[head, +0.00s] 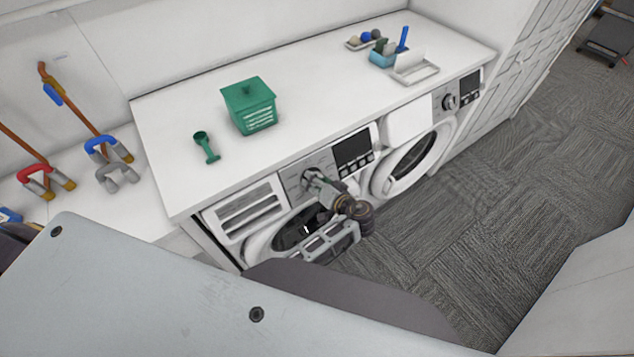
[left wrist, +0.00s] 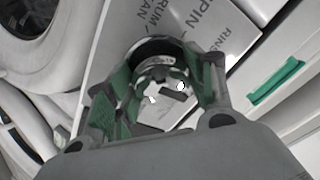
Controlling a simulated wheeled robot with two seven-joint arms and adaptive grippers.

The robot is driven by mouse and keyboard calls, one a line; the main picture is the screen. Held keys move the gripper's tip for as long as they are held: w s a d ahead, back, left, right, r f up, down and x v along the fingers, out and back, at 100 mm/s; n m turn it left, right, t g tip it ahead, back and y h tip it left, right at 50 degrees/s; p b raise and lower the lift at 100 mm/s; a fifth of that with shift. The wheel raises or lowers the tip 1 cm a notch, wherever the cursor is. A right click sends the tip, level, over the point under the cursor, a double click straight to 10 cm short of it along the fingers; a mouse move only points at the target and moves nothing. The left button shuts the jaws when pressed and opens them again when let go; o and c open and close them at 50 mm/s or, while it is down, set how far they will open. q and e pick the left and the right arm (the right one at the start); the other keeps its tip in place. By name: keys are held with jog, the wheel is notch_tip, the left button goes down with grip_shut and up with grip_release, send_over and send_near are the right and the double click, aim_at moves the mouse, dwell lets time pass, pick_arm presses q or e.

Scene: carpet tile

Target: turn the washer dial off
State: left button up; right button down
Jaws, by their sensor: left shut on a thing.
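The washer dial (head: 308,174) is on the control panel of the left front-loading machine, under the white counter. My left gripper (head: 318,183) reaches it from the front and largely covers it in the head view. In the left wrist view the fingers of my left gripper (left wrist: 160,82) are closed around the sides of the round dial (left wrist: 158,66). The panel around it (left wrist: 185,18) carries printed words, including SPIN, DRUM and RINS. The dial's pointer and setting cannot be read. My right gripper is not in view.
A green lidded box (head: 252,107) and a green scoop (head: 206,147) stand on the counter (head: 330,85). A second machine with its own dial (head: 449,101) stands to the right. A tray (head: 415,72) and blue holder (head: 383,57) are farther back. The carpet (head: 500,200) is clear.

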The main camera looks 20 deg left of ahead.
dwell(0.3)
pick_arm(q)
jog(key=o, duration=1)
jog(key=shift+r, duration=5.05)
